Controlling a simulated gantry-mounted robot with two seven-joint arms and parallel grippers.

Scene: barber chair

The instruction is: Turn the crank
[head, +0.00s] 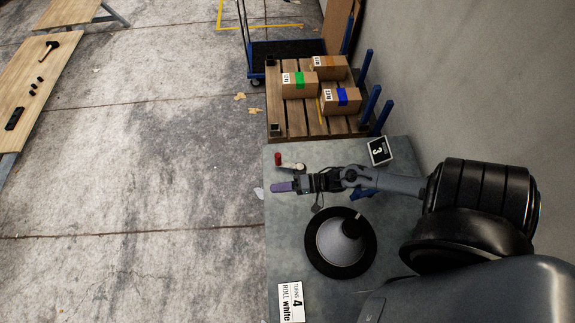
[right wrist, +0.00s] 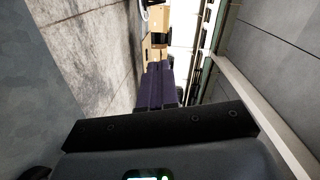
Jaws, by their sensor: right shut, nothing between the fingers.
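The crank (head: 291,166), a pale metal arm with a red handle at its left end, is at the far left part of the grey table in the head view. My right gripper (head: 281,187), with purple fingertips pointing left, is just on the near side of the crank and apart from the red handle in the picture. Its fingers are shut with nothing between them. The closed purple fingers also show in the right wrist view (right wrist: 154,86), where I cannot make out the crank. My left gripper is not in view.
A number 3 card (head: 380,151) and a white label (head: 291,302) lie there too. A wooden pallet (head: 295,121) with boxes is beyond.

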